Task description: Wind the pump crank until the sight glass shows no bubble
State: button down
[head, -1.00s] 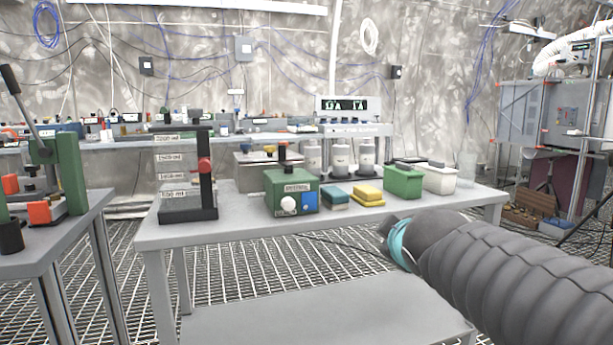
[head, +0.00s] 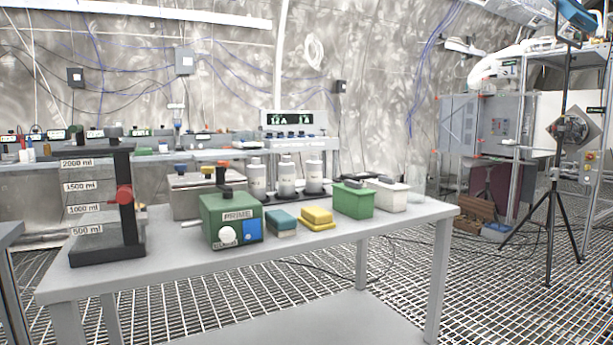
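The pump appears to be the green box (head: 212,212) labelled PRIME, standing near the front of the grey table. It has a dark knob on top, a blue panel (head: 252,231) and a round white part (head: 227,236) on its front. A short light rod sticks out at its left side. I cannot tell which part is the crank or the sight glass, and no bubble can be made out. A dark stand (head: 130,200) with a clear panel marked 500 to 2000 ml and a red knob is left of the pump. My gripper is not in view.
On the table (head: 330,250), right of the pump, are a blue-and-beige sponge (head: 283,222), a yellow sponge (head: 317,218), a green bin (head: 353,201) and a white bin (head: 388,197). Bottles (head: 286,178) stand behind. A tripod (head: 550,220) stands right. The grating floor at front right is clear.

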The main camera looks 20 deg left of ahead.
aim_at(227, 193)
jog(key=z, duration=1.9)
jog(key=k, duration=2.15)
jog(key=u, duration=2.1)
jog(key=i, duration=1)
